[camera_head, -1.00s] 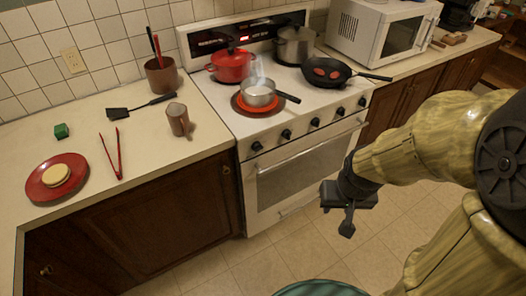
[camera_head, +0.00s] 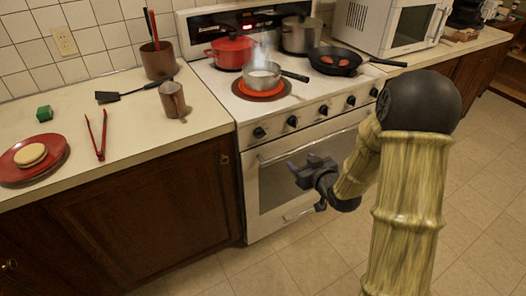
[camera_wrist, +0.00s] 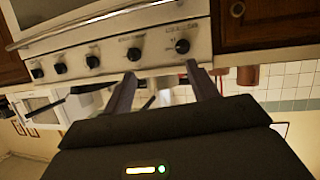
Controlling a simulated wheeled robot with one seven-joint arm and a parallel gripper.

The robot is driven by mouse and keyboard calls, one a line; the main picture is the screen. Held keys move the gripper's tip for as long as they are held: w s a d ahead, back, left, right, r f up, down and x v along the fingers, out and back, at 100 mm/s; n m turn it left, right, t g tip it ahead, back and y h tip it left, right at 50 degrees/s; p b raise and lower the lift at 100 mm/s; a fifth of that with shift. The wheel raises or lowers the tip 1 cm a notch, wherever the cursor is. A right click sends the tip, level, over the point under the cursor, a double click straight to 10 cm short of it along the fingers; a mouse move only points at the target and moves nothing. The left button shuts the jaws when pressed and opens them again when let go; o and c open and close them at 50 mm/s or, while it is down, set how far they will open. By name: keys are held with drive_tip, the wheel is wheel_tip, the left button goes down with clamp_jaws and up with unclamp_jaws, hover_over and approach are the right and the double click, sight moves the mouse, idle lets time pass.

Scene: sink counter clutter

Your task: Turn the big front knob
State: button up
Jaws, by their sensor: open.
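A row of several black knobs runs along the front panel of the white stove (camera_head: 272,186). The leftmost knob (camera_head: 260,132) and the one beside it (camera_head: 292,121) look alike in size, and I cannot tell which is the big one. In the wrist view, which is upside down, the row shows above my fingers, with the stove's leftmost knob (camera_wrist: 182,46) at its right end. My gripper (camera_head: 298,168) is open and empty in front of the oven door, below the knobs and apart from them. Its two fingers also show in the wrist view (camera_wrist: 160,72).
A steaming saucepan (camera_head: 262,78) sits on a glowing front burner. A red pot (camera_head: 231,52), a grey pot (camera_head: 300,36) and a black skillet (camera_head: 334,62) share the stovetop. The oven handle (camera_head: 310,142) runs below the knobs. The floor in front is clear.

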sight(262, 137)
drive_tip(key=a+f+t+y+b, duration=0.1)
drive_tip(key=f+y, duration=0.1)
drive_tip(key=w+a+f+n+t+y+b, duration=0.1)
drive_tip(key=a+f+y+b, duration=0.1)
drive_tip(key=shift+b, duration=0.3)
drive_tip(key=shift+a, duration=0.15)
drive_tip(key=x, duration=1.7)
drive_tip(key=shift+w+r, duration=0.2)
drive_tip(key=shift+r, duration=0.1)
drive_tip(key=c, duration=1)
